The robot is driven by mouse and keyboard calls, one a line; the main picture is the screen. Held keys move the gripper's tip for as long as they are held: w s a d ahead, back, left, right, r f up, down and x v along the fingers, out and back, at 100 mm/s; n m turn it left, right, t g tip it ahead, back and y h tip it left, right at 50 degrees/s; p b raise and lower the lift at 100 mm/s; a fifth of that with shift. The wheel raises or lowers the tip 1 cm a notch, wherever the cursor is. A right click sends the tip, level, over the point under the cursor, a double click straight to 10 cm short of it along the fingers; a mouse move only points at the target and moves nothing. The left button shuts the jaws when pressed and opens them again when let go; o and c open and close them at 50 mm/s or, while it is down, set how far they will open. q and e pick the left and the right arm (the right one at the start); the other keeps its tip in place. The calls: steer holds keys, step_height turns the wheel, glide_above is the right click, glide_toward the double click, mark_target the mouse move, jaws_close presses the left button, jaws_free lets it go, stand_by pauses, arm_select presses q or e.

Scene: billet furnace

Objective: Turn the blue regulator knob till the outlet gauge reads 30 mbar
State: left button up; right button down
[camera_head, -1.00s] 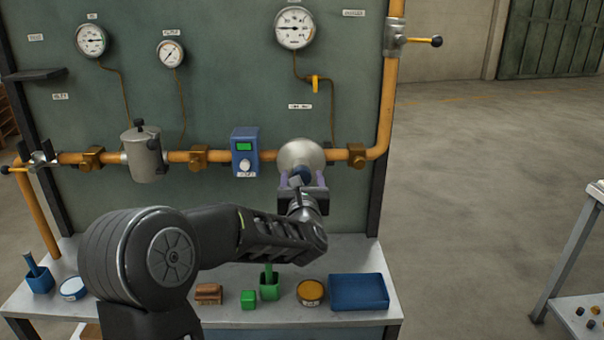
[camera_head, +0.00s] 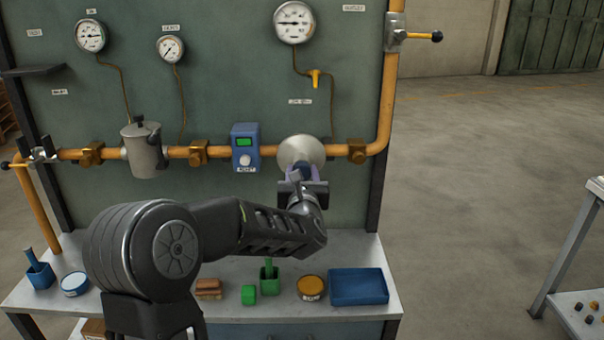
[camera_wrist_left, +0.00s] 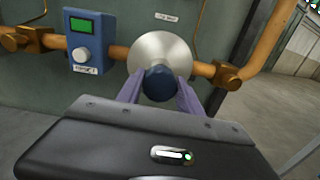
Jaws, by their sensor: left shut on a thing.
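The blue regulator knob (camera_wrist_left: 160,83) sits in front of the round silver regulator body (camera_wrist_left: 165,55) on the orange pipe. My left gripper (camera_head: 301,172) is shut on the knob, with one purple finger on each side of it in the left wrist view (camera_wrist_left: 158,92). In the head view the gripper hides most of the knob. The outlet gauge (camera_head: 294,22) is the large white dial at the top, above the regulator; its needle points roughly left, and its figures are too small to read. My right gripper is not in view.
A blue box with a green display (camera_head: 245,147) is on the pipe left of the regulator. A lever valve (camera_head: 412,35) is at upper right. Open floor lies to the right.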

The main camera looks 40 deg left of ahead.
arm_select(q)
steer(key=shift+c, duration=0.9)
steer(key=shift+f+m+b, duration=0.2)
steer(key=shift+m+b, duration=0.5)
steer(key=shift+b, duration=0.55)
steer(key=m+b, duration=0.5)
steer(key=m, duration=0.1)
steer(key=shift+m, duration=0.3)
steer(key=shift+r+m+b, duration=0.15)
steer(key=shift+m+b, duration=0.35)
steer(key=shift+m, duration=1.5)
